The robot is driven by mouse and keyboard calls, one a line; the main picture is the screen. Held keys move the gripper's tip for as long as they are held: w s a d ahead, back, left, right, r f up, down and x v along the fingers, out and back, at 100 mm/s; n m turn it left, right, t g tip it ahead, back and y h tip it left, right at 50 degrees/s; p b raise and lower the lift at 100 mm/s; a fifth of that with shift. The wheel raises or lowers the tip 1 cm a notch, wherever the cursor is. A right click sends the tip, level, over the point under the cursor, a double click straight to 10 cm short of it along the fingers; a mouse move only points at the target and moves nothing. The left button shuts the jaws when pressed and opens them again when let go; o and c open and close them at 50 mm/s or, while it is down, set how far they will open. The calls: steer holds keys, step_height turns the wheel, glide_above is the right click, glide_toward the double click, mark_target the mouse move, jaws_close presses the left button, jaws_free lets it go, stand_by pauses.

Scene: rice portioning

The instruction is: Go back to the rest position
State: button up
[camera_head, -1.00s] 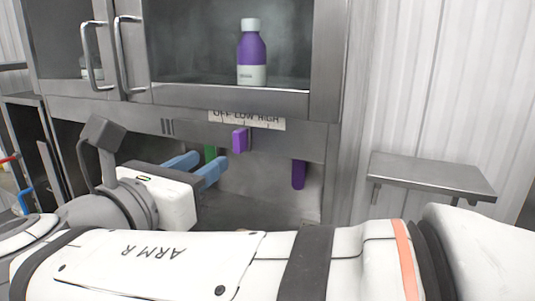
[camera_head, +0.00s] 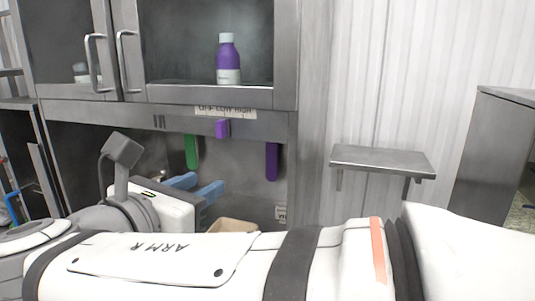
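My gripper (camera_head: 197,185) has two blue fingers and sits at the lower left, in front of the opening below the metal cabinet (camera_head: 75,115). The fingers stand apart with nothing visible between them. My white arm lies across the bottom of the view and hides what is below. A purple slider knob (camera_head: 222,128) sits under the OFF LOW HIGH label (camera_head: 226,112), near LOW. The gripper is below and left of the knob, apart from it.
A purple bottle with a white cap (camera_head: 228,60) stands behind the cabinet glass. Green (camera_head: 191,151) and purple (camera_head: 272,161) handles hang below the cabinet. A metal wall shelf (camera_head: 382,160) and a grey cabinet (camera_head: 490,155) are at right. A tan box (camera_head: 232,225) shows partly above my arm.

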steer(key=w+d+f+m+g, duration=0.2)
steer(key=d+f+m+g, duration=0.7)
steer(key=d+f, duration=0.6)
steer(key=s+d+f+m+g+y, duration=0.1)
steer(key=s+d+f+m+y, duration=0.2)
steer(key=m, duration=0.8)
steer(key=s+d+f+m+g+y, duration=0.2)
steer(key=s+d+f+m+y, duration=0.1)
steer(key=d+f+m, duration=0.4)
steer(key=s+f+m, duration=0.1)
steer(key=m, duration=0.2)
steer(key=shift+f+m, duration=0.2)
steer(key=shift+m, duration=0.2)
steer(key=shift+s, duration=0.1)
stand_by(0.4)
